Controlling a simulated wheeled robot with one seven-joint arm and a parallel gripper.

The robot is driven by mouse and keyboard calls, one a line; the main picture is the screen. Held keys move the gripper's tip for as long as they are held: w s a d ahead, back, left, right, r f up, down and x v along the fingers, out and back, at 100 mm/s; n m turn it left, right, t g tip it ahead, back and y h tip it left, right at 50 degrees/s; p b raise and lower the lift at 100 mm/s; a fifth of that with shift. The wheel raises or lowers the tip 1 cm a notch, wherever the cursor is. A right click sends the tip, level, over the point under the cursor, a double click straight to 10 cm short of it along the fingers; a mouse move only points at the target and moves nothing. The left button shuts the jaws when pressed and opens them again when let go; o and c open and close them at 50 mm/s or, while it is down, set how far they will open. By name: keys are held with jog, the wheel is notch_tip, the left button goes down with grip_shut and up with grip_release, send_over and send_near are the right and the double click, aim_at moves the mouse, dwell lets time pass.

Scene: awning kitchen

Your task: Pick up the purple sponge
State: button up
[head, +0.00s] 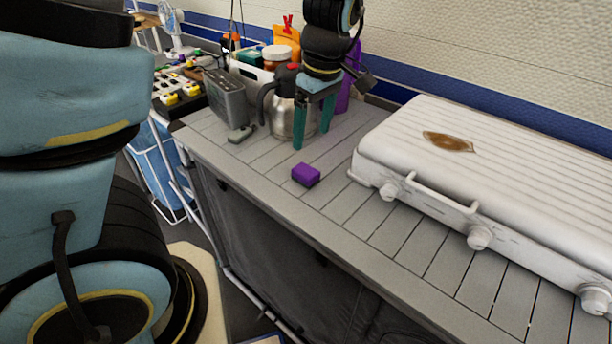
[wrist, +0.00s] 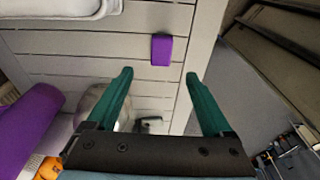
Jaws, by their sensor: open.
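The purple sponge (head: 306,175) lies flat on the grey slatted table (head: 245,170), close to its front edge, left of the white stove. In the wrist view the sponge (wrist: 162,48) lies beyond the fingertips, roughly midway between them sideways. My gripper (head: 312,140) points down with its two green fingers apart and nothing between them. In the head view it is above the table, in front of the metal jug. In the wrist view the open fingers (wrist: 158,75) reach toward the sponge without touching it.
A white stove (head: 480,190) stands on the right of the table. Behind my gripper are a metal jug (head: 279,118) and a purple bottle (head: 343,98). A grey box (head: 226,98) and a small dark object (head: 241,134) are to the left. The slats around the sponge are clear.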

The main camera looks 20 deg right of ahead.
send_over(306, 170)
jog(key=f, duration=0.3)
jog(key=s+f, duration=0.1)
jog(key=f, duration=0.1)
jog(key=shift+d+f, duration=0.1)
jog(key=shift+d, duration=0.3)
jog(key=shift+w+a+f+p, duration=0.15)
jog(key=shift+f+p, duration=0.05)
jog(key=shift+f, duration=0.7)
jog(key=shift+w+a+f+p, duration=0.1)
jog(key=shift+f+p, duration=0.05)
jog(key=shift+f, duration=0.8)
jog(key=shift+w+a+f+p, duration=0.15)
jog(key=shift+f+p, duration=0.05)
jog(key=shift+f, duration=0.7)
grip_shut()
